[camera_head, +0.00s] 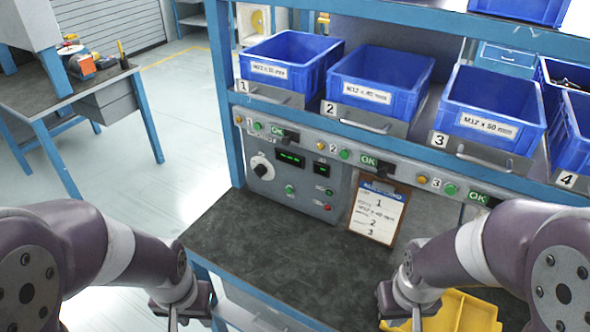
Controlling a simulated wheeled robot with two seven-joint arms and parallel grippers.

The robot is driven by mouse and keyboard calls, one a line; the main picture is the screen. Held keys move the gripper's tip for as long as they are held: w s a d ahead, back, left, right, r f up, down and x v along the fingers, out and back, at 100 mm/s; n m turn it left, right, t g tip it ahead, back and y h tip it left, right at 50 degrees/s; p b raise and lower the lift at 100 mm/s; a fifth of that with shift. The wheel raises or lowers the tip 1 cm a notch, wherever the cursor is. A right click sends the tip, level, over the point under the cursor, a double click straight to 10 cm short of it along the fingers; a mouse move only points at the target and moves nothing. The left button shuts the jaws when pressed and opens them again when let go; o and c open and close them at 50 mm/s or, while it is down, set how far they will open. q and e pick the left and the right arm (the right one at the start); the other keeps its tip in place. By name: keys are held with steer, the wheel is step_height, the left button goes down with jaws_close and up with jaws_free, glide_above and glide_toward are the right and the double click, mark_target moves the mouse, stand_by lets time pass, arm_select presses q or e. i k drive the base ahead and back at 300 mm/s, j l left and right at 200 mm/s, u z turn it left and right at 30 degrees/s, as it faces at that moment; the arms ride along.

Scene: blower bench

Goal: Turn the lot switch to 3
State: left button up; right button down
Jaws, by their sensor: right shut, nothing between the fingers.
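The lot switch is a round knob (262,170) on a white dial at the left end of the grey control panel (310,207), under the shelf. Its pointer setting is too small to read. My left gripper (173,322) is at the bottom edge of the picture, below and left of the knob and well apart from it. Its fingertips are cut off, so its opening cannot be told. My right gripper (416,322) is shut and empty, at the bottom edge in front of a yellow tray, far right of the knob.
Blue bins (385,80) stand on the shelf above the panel. A clipboard (378,210) leans right of the panel. The yellow tray (460,312) is at the lower right. The dark bench top (245,235) before the panel is clear. A side table (75,95) stands at left.

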mark_target(260, 170)
steer(key=i+j+z, duration=0.1)
steer(key=j, duration=0.2)
steer(key=i+j+z, duration=0.1)
steer(key=j, duration=0.25)
steer(key=i+j+z, duration=0.1)
steer(key=i+j, duration=0.15)
steer(key=i+j+z, duration=0.1)
steer(key=j, duration=0.35)
